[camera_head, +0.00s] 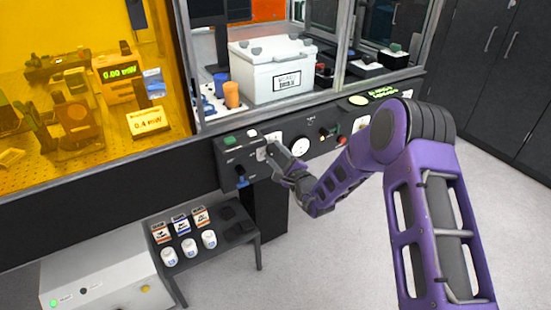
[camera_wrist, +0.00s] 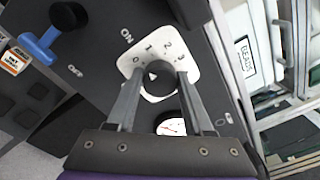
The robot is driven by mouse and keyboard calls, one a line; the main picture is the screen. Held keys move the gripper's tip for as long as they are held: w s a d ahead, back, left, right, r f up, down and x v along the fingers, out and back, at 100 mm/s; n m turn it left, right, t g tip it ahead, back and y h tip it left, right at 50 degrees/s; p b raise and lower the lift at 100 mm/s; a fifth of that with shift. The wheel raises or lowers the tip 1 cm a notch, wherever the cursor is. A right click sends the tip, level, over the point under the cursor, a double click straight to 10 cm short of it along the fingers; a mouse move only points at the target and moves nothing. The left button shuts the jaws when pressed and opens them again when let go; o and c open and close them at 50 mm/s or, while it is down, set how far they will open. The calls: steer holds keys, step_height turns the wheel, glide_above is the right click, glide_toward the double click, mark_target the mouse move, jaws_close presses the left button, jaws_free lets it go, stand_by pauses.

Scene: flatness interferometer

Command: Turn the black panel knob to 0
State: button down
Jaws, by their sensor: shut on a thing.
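The black panel knob (camera_wrist: 157,80) sits on a white dial plate (camera_wrist: 158,56) with printed numerals, of which 1, 2 and 3 are readable. A small white pointer mark shows on the knob's face; I cannot tell exactly which numeral it lines up with. My gripper (camera_wrist: 159,75) is shut on the knob, with one finger on each side of it. In the head view my gripper (camera_head: 276,157) is at the dark front panel, and it hides the knob there.
A blue-handled lever (camera_wrist: 42,45) with ON and OFF labels is left of the dial in the wrist view. A round white gauge (camera_wrist: 172,127) is close by the fingers.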

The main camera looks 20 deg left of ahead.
steer(key=n+b, duration=0.1)
steer(key=n, duration=0.3)
steer(key=shift+n, duration=0.3)
stand_by(0.3)
steer(key=shift+c, duration=1.4)
jaws_free()
steer(key=v, duration=1.7)
steer(key=shift+d+f, duration=0.15)
steer(key=shift+d, duration=0.05)
steer(key=shift+s+a, duration=0.1)
steer(key=shift+s, duration=0.05)
